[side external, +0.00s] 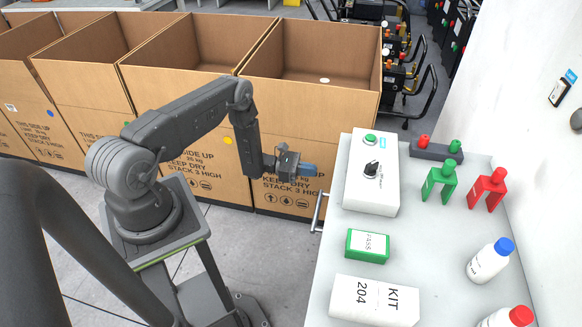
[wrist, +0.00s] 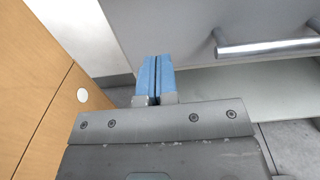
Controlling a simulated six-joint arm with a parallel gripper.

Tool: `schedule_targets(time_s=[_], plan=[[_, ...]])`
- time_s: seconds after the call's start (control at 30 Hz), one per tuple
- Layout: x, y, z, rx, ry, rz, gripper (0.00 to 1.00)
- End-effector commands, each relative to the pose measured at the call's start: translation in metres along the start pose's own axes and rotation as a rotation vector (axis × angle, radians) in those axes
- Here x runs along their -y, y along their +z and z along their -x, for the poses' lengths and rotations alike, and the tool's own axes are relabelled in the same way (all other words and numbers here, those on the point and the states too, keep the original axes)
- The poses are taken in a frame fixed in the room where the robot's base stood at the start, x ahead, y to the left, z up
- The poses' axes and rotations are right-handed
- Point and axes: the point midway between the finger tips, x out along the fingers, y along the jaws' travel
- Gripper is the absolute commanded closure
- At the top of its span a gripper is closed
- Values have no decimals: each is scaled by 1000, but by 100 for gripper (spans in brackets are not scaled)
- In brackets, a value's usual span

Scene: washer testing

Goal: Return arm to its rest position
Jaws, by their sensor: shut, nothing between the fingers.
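My gripper (side external: 308,169) is at the end of my dark grey arm, in front of a cardboard box and just left of the white table's edge. Its blue fingers are together and hold nothing; they also show in the wrist view (wrist: 155,78). The arm is bent, with its upper link rising to the right and its forearm hanging down. In the wrist view, a metal handle (wrist: 268,46) on a grey-white front lies to the right of the fingers, apart from them.
Several open cardboard boxes (side external: 310,105) stand in a row behind the arm. The white table (side external: 412,255) at right bears a white control box (side external: 372,190), a green PASS box (side external: 367,246), a KIT 204 box (side external: 375,300), green and red clamp-like parts and bottles. The table's handle (side external: 319,212) juts out left.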

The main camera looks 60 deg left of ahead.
Motion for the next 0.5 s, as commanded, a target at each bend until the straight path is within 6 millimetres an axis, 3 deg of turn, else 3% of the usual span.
schedule_targets(time_s=[0.03, 0.2, 0.4, 0.5], plan=[[-2, 0, 14, 0, 7, 1, 100], [-1, 0, 46, 1, 5, 1, 100], [-1, 1, 65, 2, 2, 0, 100], [-2, 9, 64, -4, -21, -15, 100]])
